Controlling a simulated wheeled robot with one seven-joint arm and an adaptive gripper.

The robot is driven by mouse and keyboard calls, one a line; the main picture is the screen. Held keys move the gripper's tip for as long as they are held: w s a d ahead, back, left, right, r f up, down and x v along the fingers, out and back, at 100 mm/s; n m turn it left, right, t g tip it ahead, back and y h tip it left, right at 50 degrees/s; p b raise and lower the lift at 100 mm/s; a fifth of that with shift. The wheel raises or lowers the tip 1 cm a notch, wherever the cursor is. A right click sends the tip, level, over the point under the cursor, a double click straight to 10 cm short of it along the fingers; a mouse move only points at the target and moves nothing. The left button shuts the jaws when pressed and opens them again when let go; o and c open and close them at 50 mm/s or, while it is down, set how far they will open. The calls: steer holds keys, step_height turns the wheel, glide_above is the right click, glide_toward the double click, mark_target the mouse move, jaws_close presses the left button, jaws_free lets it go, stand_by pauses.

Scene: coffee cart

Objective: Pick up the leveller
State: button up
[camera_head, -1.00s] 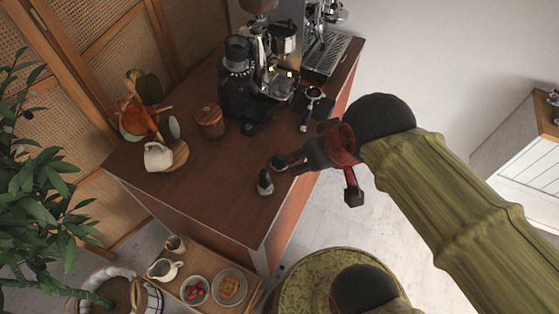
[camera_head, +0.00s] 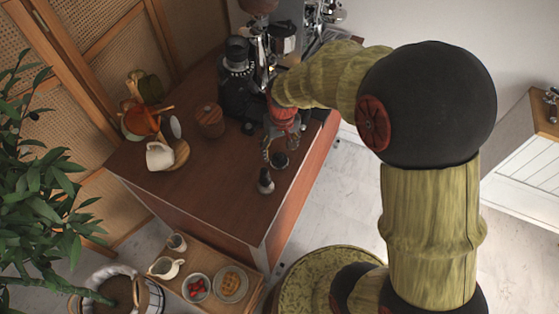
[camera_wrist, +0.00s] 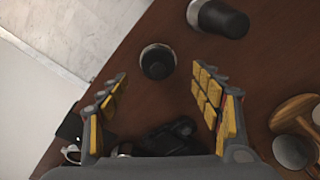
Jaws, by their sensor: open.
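The leveller appears to be the short, round, dark piece with a pale metal rim (camera_wrist: 157,61), standing on the brown cart top (camera_wrist: 262,62). It also shows in the head view (camera_head: 280,160). My gripper (camera_wrist: 163,88) is open and empty above the cart top, its yellow-padded fingers spread wide. In the wrist view the leveller lies just beyond the fingertips, roughly between their lines and slightly left of centre. In the head view my gripper (camera_head: 282,143) is just behind the leveller, pointing down. I cannot tell its exact height.
A black-and-grey tamper-like piece (camera_head: 265,182) stands close to the leveller, also in the wrist view (camera_wrist: 220,18). A black grinder (camera_head: 237,88) and a wooden canister (camera_head: 210,121) stand behind and left. The cart's edge is close on the right. The front cart top is clear.

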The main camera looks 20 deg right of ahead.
mark_target(280, 156)
steer(key=f, duration=0.2)
steer(key=f+b, duration=0.1)
steer(key=f, duration=0.1)
steer(key=w+f, duration=0.1)
steer(key=f, duration=0.1)
steer(key=shift+w+d+f, duration=0.1)
steer(key=shift+d+f, duration=0.05)
steer(key=shift+f, duration=0.1)
steer(key=shift+c, duration=0.8)
steer(key=c, duration=1.1)
steer(key=shift+c, duration=0.6)
